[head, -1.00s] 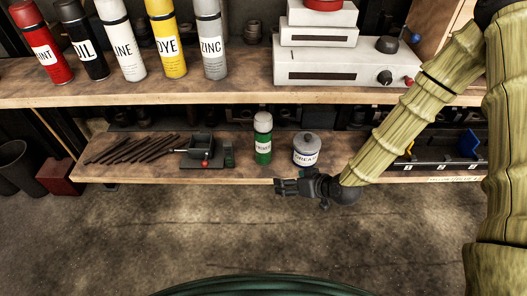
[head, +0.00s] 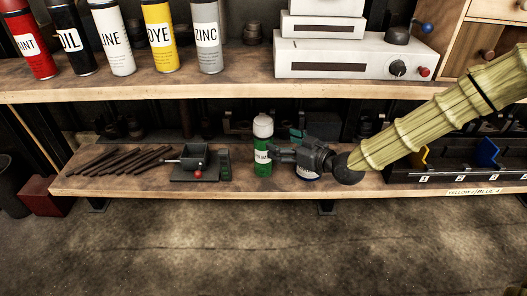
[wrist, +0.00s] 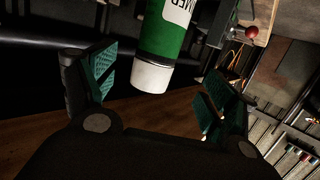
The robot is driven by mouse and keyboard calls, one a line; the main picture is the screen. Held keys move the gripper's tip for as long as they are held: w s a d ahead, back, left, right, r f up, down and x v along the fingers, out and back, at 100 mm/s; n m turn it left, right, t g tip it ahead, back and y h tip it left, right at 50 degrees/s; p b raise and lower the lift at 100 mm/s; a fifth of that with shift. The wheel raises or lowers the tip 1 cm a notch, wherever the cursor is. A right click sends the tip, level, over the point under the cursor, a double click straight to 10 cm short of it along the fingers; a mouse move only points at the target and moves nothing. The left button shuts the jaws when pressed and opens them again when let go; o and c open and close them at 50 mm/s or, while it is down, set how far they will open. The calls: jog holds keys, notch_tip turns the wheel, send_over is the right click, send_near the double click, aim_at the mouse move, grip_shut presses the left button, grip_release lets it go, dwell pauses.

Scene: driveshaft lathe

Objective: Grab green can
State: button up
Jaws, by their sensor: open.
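The green can (head: 263,158), with a white cap and a white label, stands upright on the lower wooden shelf in the head view. My gripper (head: 279,155) is just to its right, with its fingers pointing left at the can. In the wrist view the can (wrist: 165,47) shows between and beyond the two open fingers of my gripper (wrist: 158,92), its white cap toward me. Whether a finger touches it I cannot tell. The gripper holds nothing.
Left of the can is a small dark vise (head: 201,165) with a red knob, then several dark rods (head: 120,160). The upper shelf (head: 225,85) overhangs from above. A black bin tray (head: 440,176) is at right.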

aim_at(269, 139)
jog(key=x, duration=0.4)
jog(key=shift+w+a+f+b, duration=0.1)
jog(key=shift+f+b, duration=0.05)
jog(key=shift+b, duration=0.15)
jog(key=shift+w+b+x, duration=0.2)
jog(key=shift+b+x, duration=0.3)
jog(key=shift+x, duration=2.15)
jog(key=c, duration=1.9)
